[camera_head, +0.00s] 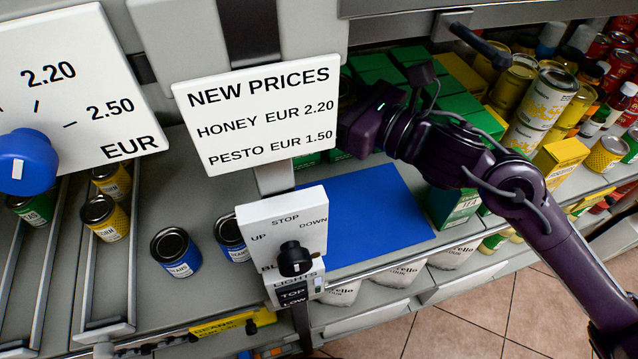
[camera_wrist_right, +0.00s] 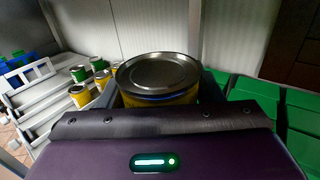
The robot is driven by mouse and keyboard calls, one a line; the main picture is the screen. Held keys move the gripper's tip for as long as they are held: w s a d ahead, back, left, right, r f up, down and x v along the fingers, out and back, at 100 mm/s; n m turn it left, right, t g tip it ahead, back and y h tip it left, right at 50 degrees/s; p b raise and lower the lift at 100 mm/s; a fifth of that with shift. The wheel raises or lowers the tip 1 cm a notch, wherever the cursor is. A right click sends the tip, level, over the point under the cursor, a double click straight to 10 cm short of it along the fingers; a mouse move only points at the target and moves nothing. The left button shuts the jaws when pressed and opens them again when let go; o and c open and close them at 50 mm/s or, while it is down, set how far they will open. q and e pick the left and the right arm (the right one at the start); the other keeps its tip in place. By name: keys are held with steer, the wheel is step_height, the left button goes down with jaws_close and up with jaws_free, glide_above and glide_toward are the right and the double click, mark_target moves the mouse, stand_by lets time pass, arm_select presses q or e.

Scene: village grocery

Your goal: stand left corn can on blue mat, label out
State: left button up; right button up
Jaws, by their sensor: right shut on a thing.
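My right gripper (camera_head: 352,126) is above the back left part of the blue mat (camera_head: 375,218), its tips partly hidden behind the price sign. In the right wrist view it is shut on a can (camera_wrist_right: 158,98) with a metal lid, a blue line under the rim and a yellow body like the corn cans'. The held can looks upright there; its label does not show, and the sign hides it in the head view. Two more corn cans (camera_head: 103,218) (camera_head: 112,181) stand in the rail lanes at left. My left gripper is not in view.
The NEW PRICES sign (camera_head: 262,112) and a switch box (camera_head: 285,238) stand before the mat's left side. Two blue beans cans (camera_head: 175,252) (camera_head: 231,240) stand left of it. Green boxes (camera_head: 455,205) line the mat's right and back. The visible mat is bare.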

steer(key=f, duration=0.1)
steer(key=w+f, duration=0.1)
steer(key=f, duration=0.1)
steer(key=shift+w+a+g, duration=0.2)
steer(key=shift+a+g, duration=0.1)
steer(key=shift+a, duration=0.1)
steer(key=shift+s+d+f, duration=0.1)
steer(key=shift+s+f, duration=0.05)
steer(key=shift+f, duration=2.7)
steer(key=shift+s+d+f, duration=0.1)
steer(key=shift+f, duration=2.8)
steer(key=shift+s+f, duration=0.15)
steer(key=shift+f, duration=2.7)
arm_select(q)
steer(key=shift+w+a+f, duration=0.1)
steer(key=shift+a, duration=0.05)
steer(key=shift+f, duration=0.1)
arm_select(e)
steer(key=shift+f, duration=0.1)
